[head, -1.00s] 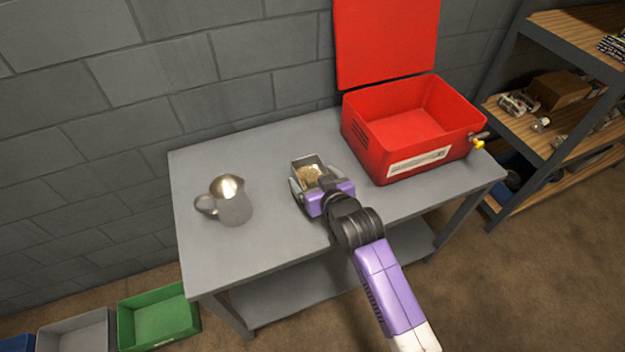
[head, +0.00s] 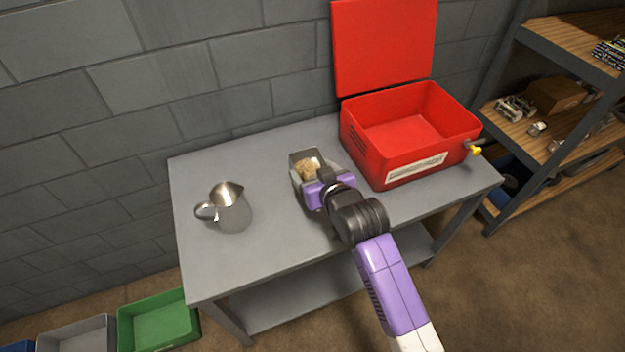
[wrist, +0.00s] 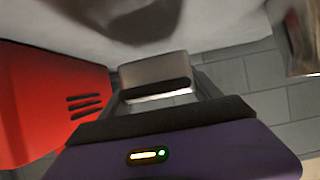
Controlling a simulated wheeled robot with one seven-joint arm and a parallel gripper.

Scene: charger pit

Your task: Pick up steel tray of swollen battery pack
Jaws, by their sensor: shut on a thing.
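The small steel tray (head: 296,159) is at the middle of the grey table, in the head view. Tan, grainy contents (head: 308,168) show inside it; I cannot make out the battery pack's shape. My purple gripper (head: 311,178) is shut on the tray from its near side. In the wrist view the tray (wrist: 155,76) sits between the fingers of my gripper (wrist: 160,92). Whether the tray touches the table or hangs just above it, I cannot tell. My gripper hides its near side.
An open red box (head: 360,148) with a raised lid stands right of the tray. A metal pitcher (head: 234,212) stands to the left on the table (head: 275,245). Shelves (head: 560,52) are at the right. A green bin (head: 160,322) is on the floor. A block wall is behind.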

